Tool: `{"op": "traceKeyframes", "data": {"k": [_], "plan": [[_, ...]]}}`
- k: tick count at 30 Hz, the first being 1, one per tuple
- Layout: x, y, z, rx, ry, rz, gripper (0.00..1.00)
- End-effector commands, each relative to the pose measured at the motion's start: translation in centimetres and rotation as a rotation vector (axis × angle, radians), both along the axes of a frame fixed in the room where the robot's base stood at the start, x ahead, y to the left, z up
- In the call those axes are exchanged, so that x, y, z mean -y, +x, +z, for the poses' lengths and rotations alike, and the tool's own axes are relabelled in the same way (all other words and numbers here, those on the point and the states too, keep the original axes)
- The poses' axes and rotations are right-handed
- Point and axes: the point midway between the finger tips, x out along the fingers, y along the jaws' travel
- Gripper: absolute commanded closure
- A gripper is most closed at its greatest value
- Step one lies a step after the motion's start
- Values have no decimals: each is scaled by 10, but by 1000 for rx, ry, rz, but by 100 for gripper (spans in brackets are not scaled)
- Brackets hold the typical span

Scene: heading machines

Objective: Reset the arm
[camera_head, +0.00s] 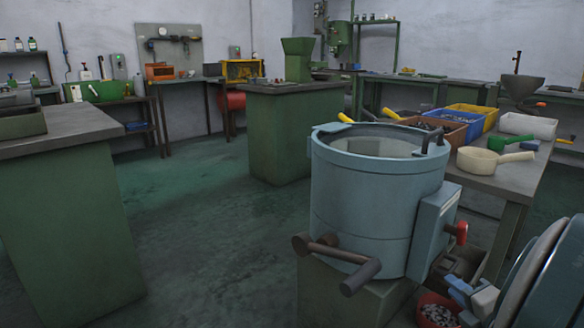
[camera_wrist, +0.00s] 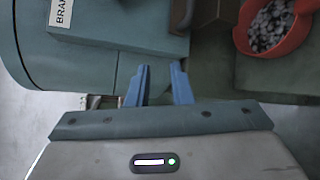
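My gripper (camera_head: 474,297) is at the lower right of the head view, low beside the blue-grey drum machine (camera_head: 355,200). In the wrist view, the two blue fingers of my gripper (camera_wrist: 159,67) stand apart with nothing between them. The machine's side box (camera_wrist: 120,22) with a partly visible label is just ahead of the fingers. I cannot tell whether the fingertips touch it.
A red bowl of small grey parts (camera_head: 428,301) is close to my gripper, also in the wrist view (camera_wrist: 300,35). A workbench (camera_head: 510,185) with bins and a cream scoop (camera_head: 485,161) stands behind. Open floor (camera_head: 215,225) lies left of the drum.

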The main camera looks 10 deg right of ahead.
Motion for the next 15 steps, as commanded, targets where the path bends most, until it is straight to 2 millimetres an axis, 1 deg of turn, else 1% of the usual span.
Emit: {"op": "traceKeyframes", "data": {"k": [1, 3, 5, 6, 8, 9, 12, 15], "plan": [[-21, 7, 28, -19, -80, 90, 80], [-49, 12, 45, -46, -208, 225, 80], [-73, 14, 58, -61, -319, 339, 80], [-88, 14, 66, -69, -395, 417, 80], [-110, 13, 79, -74, -507, 532, 80], [-123, 12, 87, -72, -582, 609, 80], [-154, 5, 106, -59, -773, 800, 80], [-181, -5, 126, -26, -968, 992, 80]]}}
